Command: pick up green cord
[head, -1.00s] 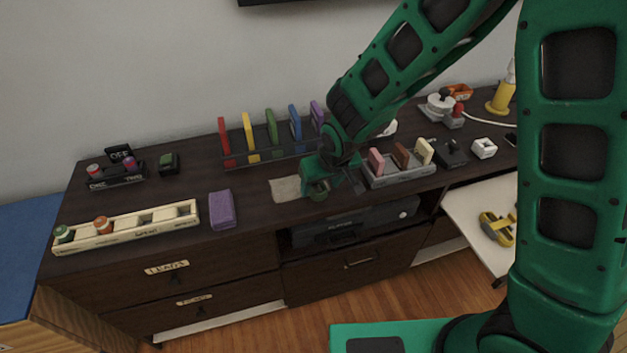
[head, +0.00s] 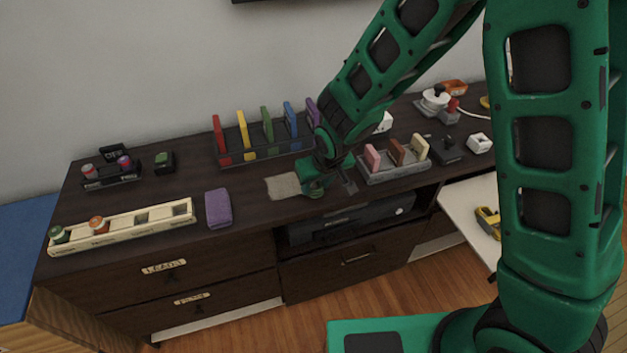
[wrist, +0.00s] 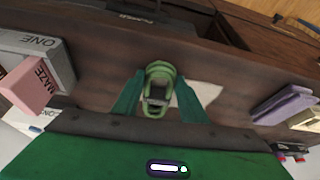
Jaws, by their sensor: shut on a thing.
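The green cord (wrist: 160,72) is a small coiled bundle with a grey band across it. In the wrist view it sits between the two green fingers of my gripper (wrist: 158,94), which is shut on it. In the head view my gripper (head: 328,186) is low at the front of the dark cabinet top, just right of a pale flat square (head: 283,186). The cord is mostly hidden by the gripper there, and I cannot tell whether it still touches the surface.
A grey holder with pink, brown and cream blocks (head: 395,171) stands close on the right. A rack of coloured panels (head: 262,156) is behind. A purple block (head: 218,208) and a long cream tray (head: 125,228) lie left. The cabinet's front edge is close.

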